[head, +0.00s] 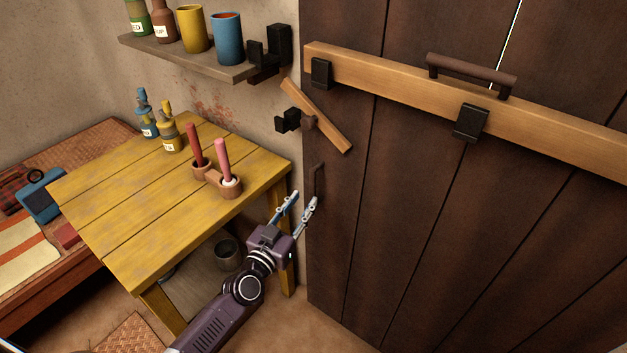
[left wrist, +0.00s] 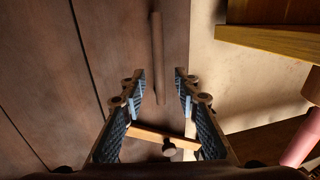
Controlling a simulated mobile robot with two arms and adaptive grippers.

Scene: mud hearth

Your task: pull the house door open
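The house door (head: 420,200) is dark brown planks and stands shut at the right. A slim upright handle (head: 319,181) is near its left edge; it also shows in the left wrist view (left wrist: 158,58). A wooden bar (head: 400,88) with a dark grip (head: 470,75) lies across the door in black brackets. Its left end stops near the door's edge, clear of the wall bracket (head: 268,52). A small wooden latch (head: 325,122) hangs tilted on its pivot. My left gripper (head: 304,198) is open and empty, just short of the handle. My right gripper is out of view.
A yellow table (head: 130,205) with candles (head: 223,165) and bottles (head: 170,135) stands left of my left arm. A wall shelf (head: 185,60) with cups and jars is above it. A low bed (head: 30,250) is at the far left. A little floor shows before the door.

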